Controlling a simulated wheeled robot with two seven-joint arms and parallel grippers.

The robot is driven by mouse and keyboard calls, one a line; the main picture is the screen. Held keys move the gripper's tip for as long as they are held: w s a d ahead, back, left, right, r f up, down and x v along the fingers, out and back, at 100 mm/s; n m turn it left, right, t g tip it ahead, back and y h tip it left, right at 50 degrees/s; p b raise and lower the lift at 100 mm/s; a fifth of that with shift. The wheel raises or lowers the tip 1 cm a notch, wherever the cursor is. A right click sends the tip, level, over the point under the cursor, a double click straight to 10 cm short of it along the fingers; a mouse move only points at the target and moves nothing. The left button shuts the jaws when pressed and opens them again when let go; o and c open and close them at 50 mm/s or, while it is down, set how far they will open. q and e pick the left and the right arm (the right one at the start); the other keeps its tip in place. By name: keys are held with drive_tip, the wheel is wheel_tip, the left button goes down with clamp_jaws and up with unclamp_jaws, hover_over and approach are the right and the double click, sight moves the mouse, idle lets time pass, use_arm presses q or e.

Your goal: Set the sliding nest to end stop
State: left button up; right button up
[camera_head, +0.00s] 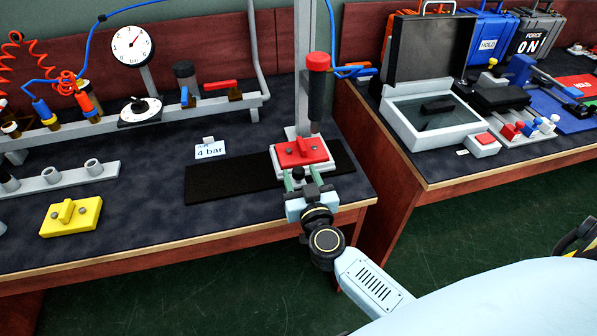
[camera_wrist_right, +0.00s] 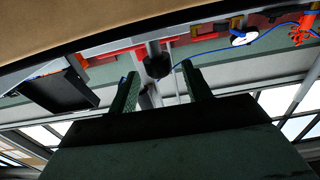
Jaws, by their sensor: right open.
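The sliding nest (camera_head: 280,163) is a pale block with a red piece (camera_head: 302,151) with a small raised grip on top. It sits towards the right part of a black track (camera_head: 228,180) on the left bench, at the foot of a grey press column. My right gripper (camera_head: 304,180) is open at the front side of the nest; whether its fingers touch the nest cannot be told. In the right wrist view, its two green fingers (camera_wrist_right: 160,88) stand apart, with a dark cylinder (camera_wrist_right: 157,62) beyond them. No end stop can be made out. My left gripper is not in view.
A red-topped cylinder (camera_head: 317,75) hangs on the column above the nest. A "4 bar" card (camera_head: 210,150) stands behind the track. A yellow block (camera_head: 70,216) lies at the left. An open black case (camera_head: 428,105) stands on the right bench, across a gap.

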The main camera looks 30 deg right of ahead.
drive_tip(key=shift+x, duration=1.3)
drive_tip(key=shift+c, duration=0.4)
clamp_jaws()
